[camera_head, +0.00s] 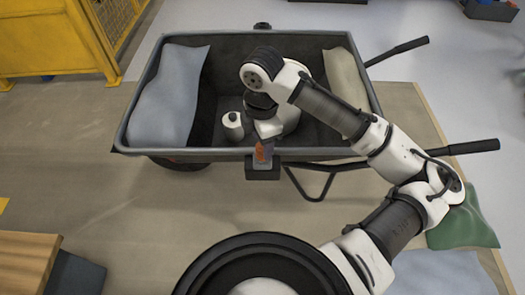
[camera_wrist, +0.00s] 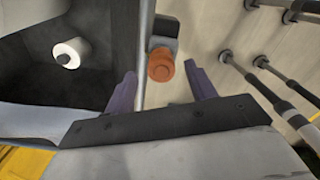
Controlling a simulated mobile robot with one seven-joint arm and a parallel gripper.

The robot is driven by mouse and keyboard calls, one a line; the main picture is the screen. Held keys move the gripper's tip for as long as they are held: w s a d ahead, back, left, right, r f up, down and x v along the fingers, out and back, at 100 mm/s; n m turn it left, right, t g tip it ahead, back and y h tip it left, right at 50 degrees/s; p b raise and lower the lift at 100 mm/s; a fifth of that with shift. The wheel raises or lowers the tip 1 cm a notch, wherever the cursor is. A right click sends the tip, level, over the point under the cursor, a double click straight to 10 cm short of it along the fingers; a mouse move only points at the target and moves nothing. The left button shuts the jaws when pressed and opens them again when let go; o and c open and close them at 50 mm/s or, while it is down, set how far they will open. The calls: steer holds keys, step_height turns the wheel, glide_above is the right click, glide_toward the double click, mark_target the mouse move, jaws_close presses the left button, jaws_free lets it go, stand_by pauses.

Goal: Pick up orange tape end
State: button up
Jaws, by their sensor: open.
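The orange tape end (camera_wrist: 161,66) is a small rounded orange piece at a dark grey block (camera_wrist: 160,27) on the cart's rim. In the head view, the orange tape end (camera_head: 260,152) is small and partly covered by my gripper, above the block (camera_head: 262,171) on the cart's near edge. My gripper (camera_wrist: 160,70) is open, its purple fingers on either side of the orange piece in the wrist view, with visible gaps. I cannot tell how far the fingertips are from it in depth. In the head view, my gripper (camera_head: 265,147) points down there.
The dark cart (camera_head: 131,128) holds a white roll (camera_head: 232,121), also in the wrist view (camera_wrist: 70,53). A grey-blue sack (camera_head: 172,95) and a beige sack (camera_head: 345,78) lie on its sides. Cart handles extend right. A green sack (camera_head: 465,225) lies at right. Floor in front is mostly clear.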

mark_target(262, 149)
step_height(262, 149, down, 4)
steer(key=shift+s+r, duration=0.1)
steer(key=shift+r, duration=0.05)
steer(key=c, duration=1.2)
